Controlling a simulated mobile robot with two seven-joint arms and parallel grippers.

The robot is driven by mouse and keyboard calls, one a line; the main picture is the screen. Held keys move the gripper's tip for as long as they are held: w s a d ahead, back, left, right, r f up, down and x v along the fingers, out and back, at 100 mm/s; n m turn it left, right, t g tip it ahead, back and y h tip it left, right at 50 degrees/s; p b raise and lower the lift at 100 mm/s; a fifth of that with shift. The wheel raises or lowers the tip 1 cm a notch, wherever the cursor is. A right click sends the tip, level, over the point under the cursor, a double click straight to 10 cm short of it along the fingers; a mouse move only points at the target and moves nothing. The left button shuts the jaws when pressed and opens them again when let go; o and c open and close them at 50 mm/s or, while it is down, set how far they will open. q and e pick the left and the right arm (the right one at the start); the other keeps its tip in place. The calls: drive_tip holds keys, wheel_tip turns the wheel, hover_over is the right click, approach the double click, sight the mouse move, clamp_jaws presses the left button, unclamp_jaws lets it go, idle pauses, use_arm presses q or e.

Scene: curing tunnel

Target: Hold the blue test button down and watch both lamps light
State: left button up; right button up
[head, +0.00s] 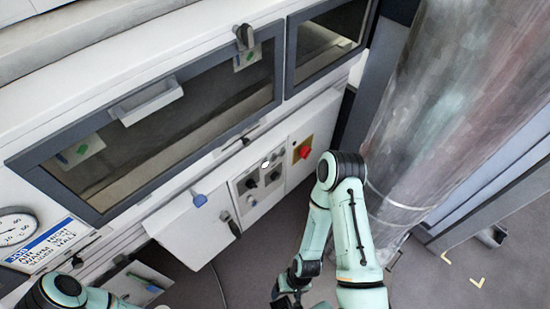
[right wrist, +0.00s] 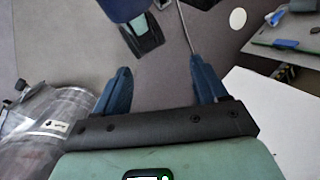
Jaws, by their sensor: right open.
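The control panel (head: 262,180) is on the front of the white machine, with black knobs and a small white round lamp (head: 265,164). I cannot clearly make out a second lamp or tell whether any is lit. A blue piece (head: 199,200) sticks out left of the panel; I cannot tell whether it is the test button. My right gripper (head: 286,299) is low at the bottom edge of the head view, below and apart from the panel. In the right wrist view its blue fingers (right wrist: 162,84) are spread with nothing between them. My left gripper is out of view.
A red stop button (head: 304,150) on yellow sits at the panel's right. Dark windows (head: 165,130) line the machine above. A large wrapped cylinder (head: 445,110) stands at the right. A gauge (head: 14,228) and a sign (head: 45,246) are at left. Floor below the panel is open.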

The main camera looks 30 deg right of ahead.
drive_tip(key=shift+c, duration=0.3)
clamp_jaws()
idle(1.3)
